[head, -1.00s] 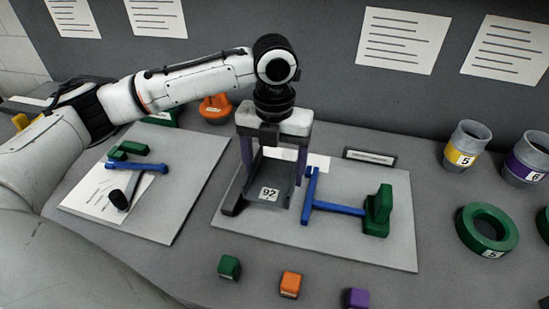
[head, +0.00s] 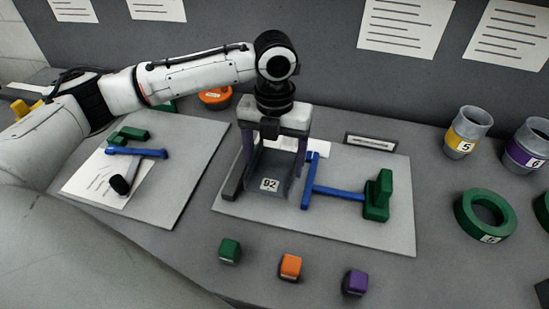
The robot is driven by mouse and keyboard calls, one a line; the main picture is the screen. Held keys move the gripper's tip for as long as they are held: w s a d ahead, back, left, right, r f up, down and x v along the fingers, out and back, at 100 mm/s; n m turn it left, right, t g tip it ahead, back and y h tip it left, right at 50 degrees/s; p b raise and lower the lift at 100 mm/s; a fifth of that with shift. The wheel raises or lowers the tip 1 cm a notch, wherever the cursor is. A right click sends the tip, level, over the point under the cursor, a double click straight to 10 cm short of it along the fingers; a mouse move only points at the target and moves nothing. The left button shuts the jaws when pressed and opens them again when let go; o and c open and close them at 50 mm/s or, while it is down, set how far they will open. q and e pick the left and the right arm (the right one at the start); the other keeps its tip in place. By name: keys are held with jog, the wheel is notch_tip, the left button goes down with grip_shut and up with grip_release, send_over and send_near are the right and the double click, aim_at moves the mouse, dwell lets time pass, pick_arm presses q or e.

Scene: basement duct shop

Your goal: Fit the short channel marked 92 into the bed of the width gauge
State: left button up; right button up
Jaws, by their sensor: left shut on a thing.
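The short grey channel marked 92 (head: 269,172) is over the bed area of the width gauge, on the right-hand board. Its white label faces up. My left gripper (head: 273,150) points down from above, shut on the channel, with a purple finger at each side. The gauge has a dark fence (head: 233,182) left of the channel, and a blue bar (head: 335,193) and green block (head: 378,196) to its right. The blue crosspiece stands close by the channel's right side. I cannot tell whether the channel touches the bed. My right gripper is not in view.
A left board (head: 185,197) holds paper and another blue-and-green device (head: 135,151). Green (head: 229,251), orange (head: 290,266) and purple (head: 355,282) blocks lie in front. A green ring (head: 487,216) and marked cups (head: 467,132) stand at right. A dark nameplate (head: 370,142) stands behind the board.

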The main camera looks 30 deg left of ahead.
aim_at(275, 170)
pick_arm(q)
jog(key=shift+f, duration=0.2)
dwell(0.4)
jog(key=shift+f, duration=1.95)
jog(key=o, duration=1.2)
notch_tip(275, 170, up, 10)
jog(key=shift+r+b, duration=0.2)
jog(key=shift+b, duration=0.1)
jog(key=shift+s+f, duration=0.1)
